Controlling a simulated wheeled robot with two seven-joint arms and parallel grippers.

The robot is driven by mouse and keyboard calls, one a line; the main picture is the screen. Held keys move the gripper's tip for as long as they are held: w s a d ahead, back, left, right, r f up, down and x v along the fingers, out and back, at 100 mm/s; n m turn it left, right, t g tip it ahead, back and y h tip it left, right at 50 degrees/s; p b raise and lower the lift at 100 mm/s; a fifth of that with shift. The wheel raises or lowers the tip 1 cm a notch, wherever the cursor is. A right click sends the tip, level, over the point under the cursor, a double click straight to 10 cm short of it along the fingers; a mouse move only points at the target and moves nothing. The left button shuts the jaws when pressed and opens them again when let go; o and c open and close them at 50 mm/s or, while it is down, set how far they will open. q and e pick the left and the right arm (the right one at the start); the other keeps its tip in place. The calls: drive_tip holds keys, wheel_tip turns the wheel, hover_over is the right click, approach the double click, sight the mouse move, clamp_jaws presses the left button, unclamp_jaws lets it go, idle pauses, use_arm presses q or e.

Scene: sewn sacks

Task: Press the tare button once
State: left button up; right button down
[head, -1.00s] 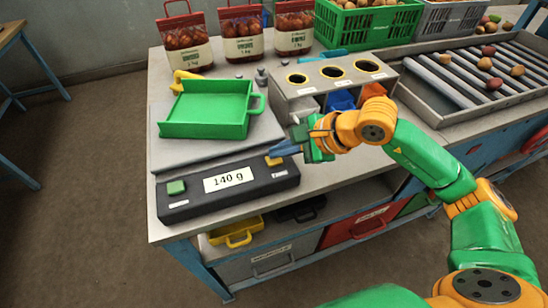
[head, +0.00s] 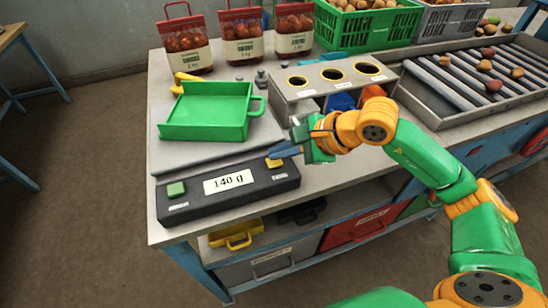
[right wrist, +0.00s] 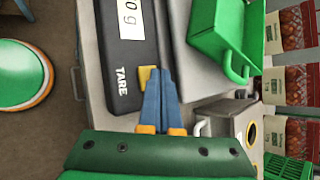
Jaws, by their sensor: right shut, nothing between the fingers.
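The dark scale (head: 243,199) stands at the table's front left, its display (head: 229,181) reading 140 g. Its yellow button (head: 274,163) is at the right end; the right wrist view shows the button (right wrist: 145,77) beside the word TARE. A green button (head: 176,189) is at the scale's left end. My right gripper (head: 272,154) is shut and empty, its blue fingertips at the yellow button. In the right wrist view the fingertips (right wrist: 160,73) overlap the button's edge; I cannot tell whether they touch it. My left gripper is not in view.
A green pan (head: 208,112) sits on the scale's plate. A grey box with round holes (head: 310,87) stands behind my right gripper. Filled sacks (head: 242,45) and a green crate (head: 367,22) line the back. A roller tray (head: 445,109) is at right.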

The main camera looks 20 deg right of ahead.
sight(280, 162)
drive_tip(key=shift+r, duration=0.45)
wheel_tip(280, 162, up, 5)
drive_tip(key=p, duration=0.4)
drive_tip(key=shift+r, duration=0.1)
idle(0.5)
